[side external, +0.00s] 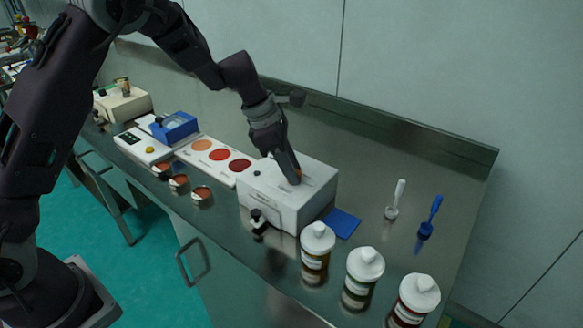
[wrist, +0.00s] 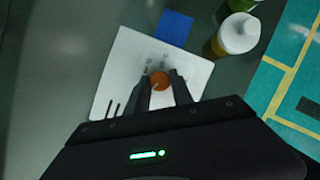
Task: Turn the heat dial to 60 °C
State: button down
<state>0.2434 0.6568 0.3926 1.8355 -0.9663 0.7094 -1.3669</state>
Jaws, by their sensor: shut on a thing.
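The heat dial (wrist: 159,80) is a round orange knob on top of a white box-shaped device (side external: 283,210). In the wrist view the device's white top (wrist: 125,62) fills the middle, with small marks around the dial that are too small to read. My gripper (wrist: 160,77) points down with its two dark fingers on either side of the dial, shut on it. In the side view my gripper (side external: 295,181) reaches the device's top, and only a sliver of orange shows at the fingertips.
Several white-capped bottles (side external: 365,267) stand at the front right. A blue pad (side external: 342,223) lies beside the device. White and blue scoops (side external: 428,218) stand behind. A white board with coloured discs (side external: 216,157) and small dishes (side external: 179,183) are to the left.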

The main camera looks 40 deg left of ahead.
jog(key=m, duration=0.2)
jog(key=m+g, duration=0.1)
jog(key=m, duration=0.1)
jog(key=shift+w+a+m+g+h, duration=0.1)
jog(key=shift+w+m+g+h, duration=0.05)
jog(key=shift+m+g+h, duration=0.2)
jog(key=m+g, duration=0.1)
jog(key=m, duration=0.3)
jog(key=shift+w+m+g, duration=0.1)
jog(key=shift+m+g, duration=0.15)
jog(key=shift+g, duration=0.1)
jog(key=m, duration=0.2)
jog(key=m+g, duration=0.1)
jog(key=m, duration=0.1)
jog(key=shift+w+g, duration=0.1)
jog(key=shift+g, duration=0.2)
jog(key=shift+m+g+y, duration=0.6)
jog(key=shift+m+y, duration=0.25)
jog(key=shift+m, duration=1.45)
jog(key=c, duration=1.1)
grip_release()
jog(key=shift+d, duration=0.2)
